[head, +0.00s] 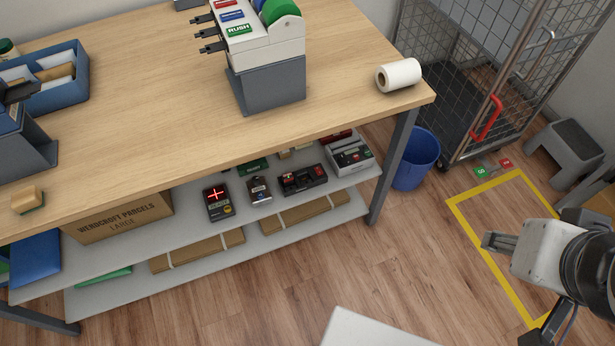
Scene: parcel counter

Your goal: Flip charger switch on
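Several small devices lie on the upper shelf under the table. A black and red unit with small green lights (303,180) and a grey and black unit with red and green marks (350,157) sit toward its right end. Left of them are a small grey device (259,190) and a dark handheld with a lit red cross (218,202). Which is the charger, and its switch position, are too small to tell. My gripper (508,290) is at the lower right, over the floor, well apart from the shelf. Its fingers look spread and empty.
The wooden tabletop (150,110) overhangs the shelf and partly hides its back. A wire cage cart (470,80) and step stool (570,150) are behind. Floor in front is mostly clear.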

